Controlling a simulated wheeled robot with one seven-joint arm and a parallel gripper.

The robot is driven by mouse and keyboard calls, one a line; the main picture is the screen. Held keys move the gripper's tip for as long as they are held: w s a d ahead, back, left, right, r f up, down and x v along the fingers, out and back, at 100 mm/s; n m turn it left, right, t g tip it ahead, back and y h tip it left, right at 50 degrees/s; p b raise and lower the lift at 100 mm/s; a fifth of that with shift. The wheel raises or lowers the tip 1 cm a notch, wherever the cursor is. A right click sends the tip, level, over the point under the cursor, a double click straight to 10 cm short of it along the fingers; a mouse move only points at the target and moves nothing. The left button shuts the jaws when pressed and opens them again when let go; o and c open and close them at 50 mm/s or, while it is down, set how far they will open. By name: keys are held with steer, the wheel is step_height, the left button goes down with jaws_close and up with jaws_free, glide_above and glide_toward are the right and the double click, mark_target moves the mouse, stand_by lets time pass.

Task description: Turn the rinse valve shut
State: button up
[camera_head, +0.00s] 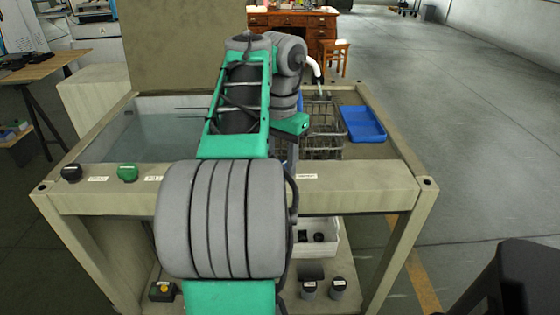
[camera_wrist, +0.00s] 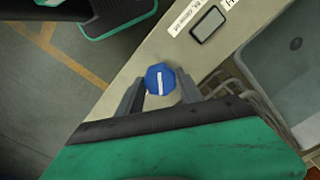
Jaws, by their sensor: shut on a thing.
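The rinse valve appears as a blue faceted knob (camera_wrist: 160,76) with a white line on its top, in the wrist view. It sits on the beige front rail of the bench. The white line runs nearly straight up and down in that picture. My gripper (camera_wrist: 161,88) has one finger on each side of the knob and is shut on it. In the head view, my own arm hides the knob and my fingers. Which label belongs to the blue knob I cannot tell.
A black knob (camera_head: 71,174) and a green knob (camera_head: 128,173) sit at the rail's left. Behind the rail are a water tank (camera_head: 150,135), a wire basket (camera_head: 322,140) and a blue tray (camera_head: 362,124). A dark rectangular panel (camera_wrist: 207,24) lies near the blue knob.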

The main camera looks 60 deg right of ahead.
steer(key=m, duration=0.4)
steer(key=shift+m, duration=0.4)
steer(key=shift+s+d+m, duration=0.1)
steer(key=shift+m, duration=2.1)
steer(key=o, duration=1.1)
steer(key=shift+s, duration=0.15)
steer(key=shift+o, duration=1.4)
